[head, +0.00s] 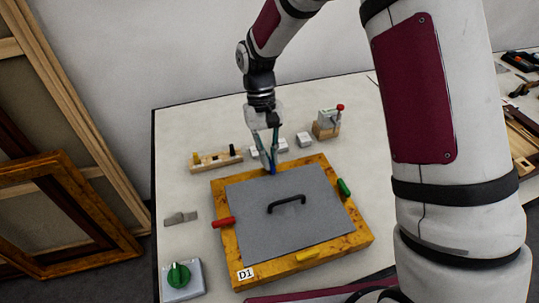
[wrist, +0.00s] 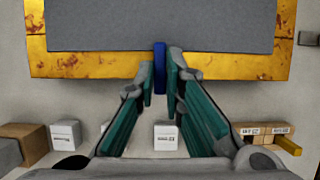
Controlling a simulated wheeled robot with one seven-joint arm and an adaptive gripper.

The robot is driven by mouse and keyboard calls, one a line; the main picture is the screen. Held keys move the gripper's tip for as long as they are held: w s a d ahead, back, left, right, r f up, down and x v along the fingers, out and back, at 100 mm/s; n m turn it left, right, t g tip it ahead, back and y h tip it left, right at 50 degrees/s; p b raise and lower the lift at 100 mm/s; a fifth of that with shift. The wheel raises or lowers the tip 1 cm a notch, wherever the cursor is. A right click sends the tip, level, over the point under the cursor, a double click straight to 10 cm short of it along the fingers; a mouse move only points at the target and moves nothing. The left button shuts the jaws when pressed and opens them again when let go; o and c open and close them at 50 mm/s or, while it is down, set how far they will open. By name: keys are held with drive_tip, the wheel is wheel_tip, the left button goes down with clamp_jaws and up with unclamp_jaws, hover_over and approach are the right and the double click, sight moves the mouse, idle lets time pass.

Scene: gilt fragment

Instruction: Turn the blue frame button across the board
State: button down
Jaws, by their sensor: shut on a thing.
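The blue frame button (wrist: 159,68) sits at the middle of the far side of the gilt frame (head: 340,246). In the wrist view it lies crosswise over the gilt rail, its upper end reaching the edge of the grey board (head: 260,235). My gripper (wrist: 160,80) has one finger on each side of the button and is shut on it. In the head view the fingers of my gripper (head: 270,158) come down from above and partly hide the blue button (head: 273,171).
A red button (head: 223,222) lies across the left rail. A green button (head: 344,187) and a yellow button (head: 307,256) lie along theirs. A black handle (head: 286,202) rises from the board. Small blocks and a wooden rack (head: 214,160) stand behind the frame.

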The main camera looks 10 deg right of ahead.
idle(0.4)
drive_tip(key=c, duration=1.7)
unclamp_jaws()
drive_tip(key=v, duration=1.2)
